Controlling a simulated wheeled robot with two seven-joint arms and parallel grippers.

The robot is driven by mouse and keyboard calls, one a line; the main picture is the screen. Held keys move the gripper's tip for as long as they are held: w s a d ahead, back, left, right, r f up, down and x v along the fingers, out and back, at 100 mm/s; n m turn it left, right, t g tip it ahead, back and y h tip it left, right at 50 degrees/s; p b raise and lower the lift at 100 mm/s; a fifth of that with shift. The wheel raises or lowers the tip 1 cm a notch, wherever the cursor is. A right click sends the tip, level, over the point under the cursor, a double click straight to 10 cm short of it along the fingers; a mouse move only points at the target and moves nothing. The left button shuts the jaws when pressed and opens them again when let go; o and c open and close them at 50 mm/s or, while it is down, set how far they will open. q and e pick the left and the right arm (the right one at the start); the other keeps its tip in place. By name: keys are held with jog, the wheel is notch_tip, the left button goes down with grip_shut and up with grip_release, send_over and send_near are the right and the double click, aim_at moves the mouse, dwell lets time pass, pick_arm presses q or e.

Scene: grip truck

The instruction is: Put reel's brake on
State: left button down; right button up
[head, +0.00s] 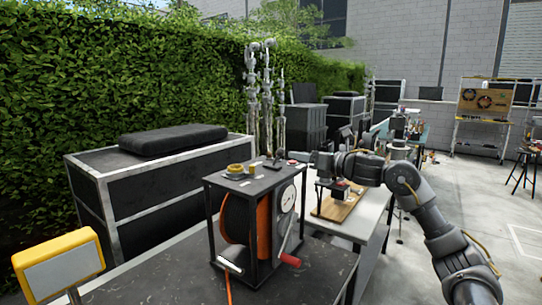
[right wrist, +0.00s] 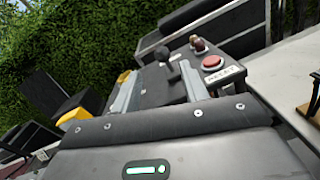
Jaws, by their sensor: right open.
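The reel (head: 232,222) stands on a dark bench top, an orange drum in a black frame with a dial (head: 286,199) and a red-handled crank (head: 290,260) on its right side. A black lever (right wrist: 172,66) and a red button (right wrist: 213,62) with a white label sit on its top plate. I cannot tell from the pictures which control is the brake. My right gripper (head: 308,160) is at the top right of the reel. In the right wrist view its jaws (right wrist: 158,78) are open and empty, with the lever just beyond and between them. My left gripper is not in view.
A yellow ring (head: 235,168) lies on the reel's top plate. A yellow-framed panel (head: 60,265) stands at the lower left. A large black case (head: 150,195) is behind the reel, and a white table with a wooden board (head: 338,205) is to its right. Open floor lies further right.

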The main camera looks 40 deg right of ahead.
aim_at(279, 150)
jog(key=p+x, duration=0.2)
jog(key=x, duration=0.2)
jog(key=p+x, duration=0.2)
jog(key=x, duration=0.3)
jog(key=shift+w+d, duration=0.1)
jog(key=shift+d, duration=0.1)
jog(key=shift+w+a+p, duration=0.2)
jog(key=shift+w+p, duration=0.1)
jog(key=shift+w, duration=0.25)
jog(key=shift+f, duration=0.1)
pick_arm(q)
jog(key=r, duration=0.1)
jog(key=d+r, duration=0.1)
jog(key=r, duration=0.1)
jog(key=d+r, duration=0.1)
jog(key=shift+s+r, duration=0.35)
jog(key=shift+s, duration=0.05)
pick_arm(e)
grip_shut()
